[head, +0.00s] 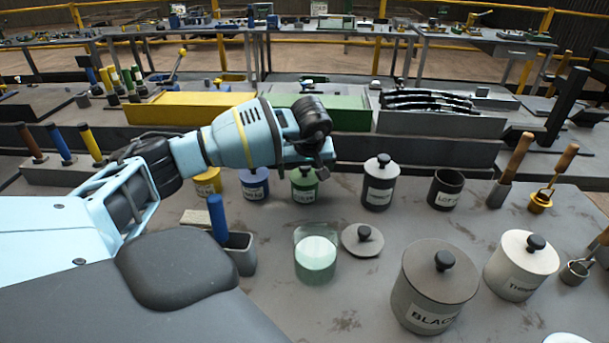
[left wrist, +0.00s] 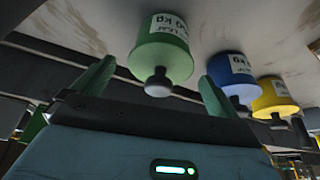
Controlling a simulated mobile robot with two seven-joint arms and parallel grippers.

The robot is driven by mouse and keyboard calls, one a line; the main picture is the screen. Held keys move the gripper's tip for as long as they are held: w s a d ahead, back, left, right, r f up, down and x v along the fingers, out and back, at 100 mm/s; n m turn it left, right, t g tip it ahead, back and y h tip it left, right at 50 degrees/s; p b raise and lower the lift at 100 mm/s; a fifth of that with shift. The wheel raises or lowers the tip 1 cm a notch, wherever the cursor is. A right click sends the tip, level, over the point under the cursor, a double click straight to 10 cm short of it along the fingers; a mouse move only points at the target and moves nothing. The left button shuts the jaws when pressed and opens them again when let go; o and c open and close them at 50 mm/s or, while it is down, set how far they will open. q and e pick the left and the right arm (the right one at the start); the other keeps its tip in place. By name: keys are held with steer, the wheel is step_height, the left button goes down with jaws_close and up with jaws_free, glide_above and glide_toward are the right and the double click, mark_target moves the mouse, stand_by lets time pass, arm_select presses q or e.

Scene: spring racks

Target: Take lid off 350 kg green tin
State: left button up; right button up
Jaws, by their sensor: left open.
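The green tin (head: 303,190) stands on the bench in the head view, its lid on, partly hidden behind my left gripper (head: 322,160). In the left wrist view the green tin (left wrist: 165,52) appears upside down, with a "kg" label and a lid with a dark knob (left wrist: 158,83). My left gripper (left wrist: 156,72) is open, and in that view the knob shows between its two fingers, without visible contact. My right gripper is not in view.
A blue tin (head: 255,186) and a yellow tin (head: 207,183) stand left of the green one. A dark lidded tin (head: 379,184) stands to its right. A glass jar (head: 315,258) and a loose lid (head: 362,240) are in front. Boxes (head: 345,113) line the back.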

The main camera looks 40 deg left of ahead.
arm_select(q)
steer(key=shift+f, duration=0.25)
steer(key=shift+c, duration=0.5)
steer(key=c, duration=1)
steer(key=shift+a+r, duration=0.1)
steer(key=shift+r, duration=0.05)
